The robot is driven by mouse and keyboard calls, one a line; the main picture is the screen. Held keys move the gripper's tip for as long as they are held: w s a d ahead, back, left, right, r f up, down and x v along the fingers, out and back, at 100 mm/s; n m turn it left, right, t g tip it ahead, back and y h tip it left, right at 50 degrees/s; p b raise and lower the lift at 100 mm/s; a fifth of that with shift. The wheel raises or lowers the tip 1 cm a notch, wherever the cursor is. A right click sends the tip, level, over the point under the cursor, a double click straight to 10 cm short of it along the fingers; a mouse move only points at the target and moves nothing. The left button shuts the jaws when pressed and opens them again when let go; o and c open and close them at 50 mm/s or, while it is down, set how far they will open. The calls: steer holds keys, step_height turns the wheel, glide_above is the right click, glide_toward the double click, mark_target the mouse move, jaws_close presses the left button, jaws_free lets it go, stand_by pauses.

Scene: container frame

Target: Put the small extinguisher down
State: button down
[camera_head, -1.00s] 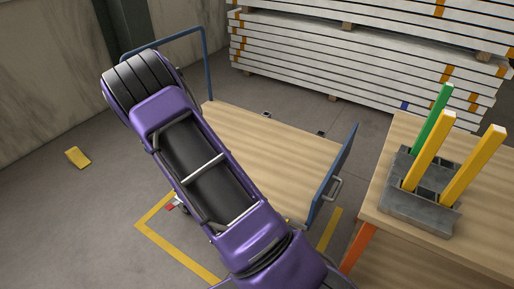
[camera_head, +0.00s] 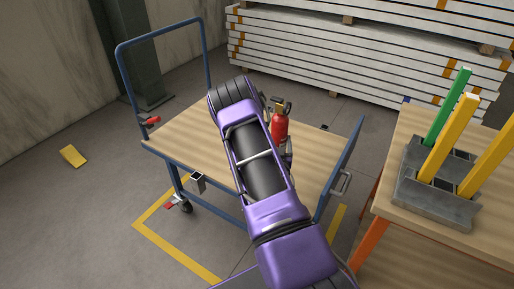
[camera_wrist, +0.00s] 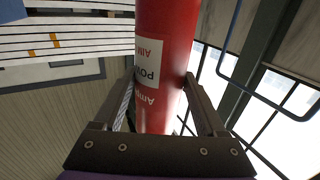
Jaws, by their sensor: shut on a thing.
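The small extinguisher (camera_head: 280,126) is red with a dark valve head on top. In the head view it stands roughly upright over the wooden deck of the blue-railed cart (camera_head: 185,137), just right of my purple arm. Its lower part is hidden behind my arm, so I cannot tell whether it touches the deck. In the wrist view the extinguisher's red body (camera_wrist: 168,50), with a white label, lies between the two fingers of my gripper (camera_wrist: 162,95), which is shut on it.
A wooden table (camera_head: 400,245) on the right holds a grey block (camera_head: 432,205) with green and yellow bars. White stacked planks (camera_head: 330,55) lie behind. The cart's blue end rails (camera_head: 208,60) rise at both ends. The deck's left part is bare.

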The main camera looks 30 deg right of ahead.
steer(key=f, duration=0.3)
steer(key=d+f+b, duration=0.1)
steer(key=f, duration=0.1)
steer(key=shift+f, duration=0.25)
steer(key=shift+f+b, duration=0.45)
steer(key=shift+f, duration=1.75)
steer(key=shift+f, duration=0.2)
jaws_free()
steer(key=shift+s+a+f, duration=0.1)
steer(key=shift+s+a, duration=0.1)
steer(key=shift+s, duration=0.1)
steer(key=p+v, duration=0.1)
steer(key=v, duration=1)
steer(key=shift+s+a, duration=0.2)
